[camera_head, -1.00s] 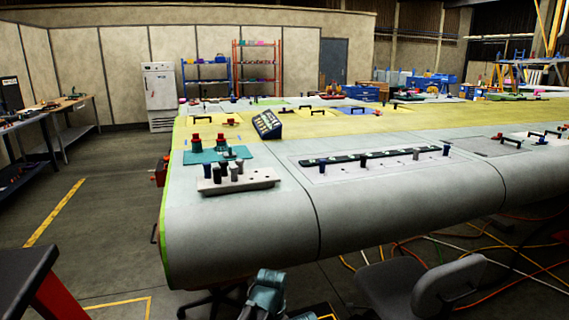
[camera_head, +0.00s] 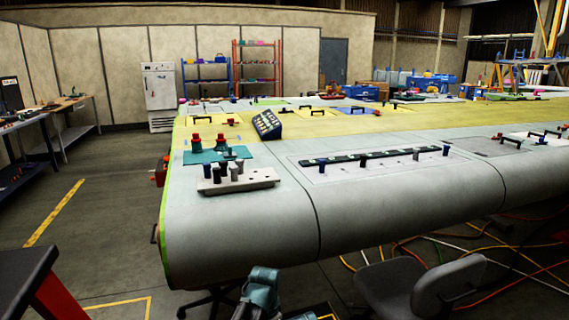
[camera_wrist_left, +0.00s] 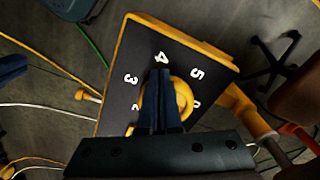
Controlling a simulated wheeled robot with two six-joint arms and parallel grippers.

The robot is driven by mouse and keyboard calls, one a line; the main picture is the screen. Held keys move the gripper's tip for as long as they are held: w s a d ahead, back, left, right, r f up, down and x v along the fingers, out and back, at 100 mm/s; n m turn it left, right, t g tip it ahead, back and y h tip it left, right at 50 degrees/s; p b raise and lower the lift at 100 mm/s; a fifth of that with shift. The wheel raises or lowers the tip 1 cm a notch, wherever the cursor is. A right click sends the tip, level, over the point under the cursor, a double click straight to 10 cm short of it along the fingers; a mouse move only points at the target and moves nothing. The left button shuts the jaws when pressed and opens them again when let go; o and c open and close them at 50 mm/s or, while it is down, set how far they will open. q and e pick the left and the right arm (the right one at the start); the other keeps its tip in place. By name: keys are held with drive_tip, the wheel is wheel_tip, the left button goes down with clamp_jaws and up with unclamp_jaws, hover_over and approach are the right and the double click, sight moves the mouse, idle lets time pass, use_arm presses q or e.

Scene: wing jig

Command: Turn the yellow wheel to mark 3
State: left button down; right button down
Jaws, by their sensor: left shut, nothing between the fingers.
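In the left wrist view a dark dial panel (camera_wrist_left: 125,62) with yellow edges carries white numbers, among them mark 3 (camera_wrist_left: 130,78), a 4 and a 5. The yellow wheel (camera_wrist_left: 184,96) sits on the panel, partly hidden behind my left gripper (camera_wrist_left: 160,74). The gripper's dark blue fingers are shut together with nothing between them. In the picture they lie across the middle of the wheel, with the tips just below the 4. I cannot tell whether they touch the wheel. Its pointer setting is not clear. My right gripper is not in view.
A yellow knob (camera_wrist_left: 81,95) on a pale stem sticks out left of the panel. A yellow bracket (camera_wrist_left: 238,100) is at its right. In the head view the large wing (camera_head: 240,225) fills the middle, with a grey chair (camera_head: 390,290) in front and cables on the floor.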

use_arm(q)
drive_tip(key=shift+w+a, duration=0.45)
drive_tip(key=shift+w, duration=0.05)
drive_tip(key=shift+w+a, duration=0.35)
drive_tip(key=shift+w, duration=0.2)
drive_tip(key=shift+s+a, duration=0.1)
drive_tip(key=shift+a, duration=0.05)
drive_tip(key=shift+s+a, duration=0.1)
drive_tip(key=shift+a, duration=0.1)
drive_tip(key=shift+r, duration=0.1)
wheel_tip(320, 180, up, 6)
drive_tip(key=p, duration=0.6)
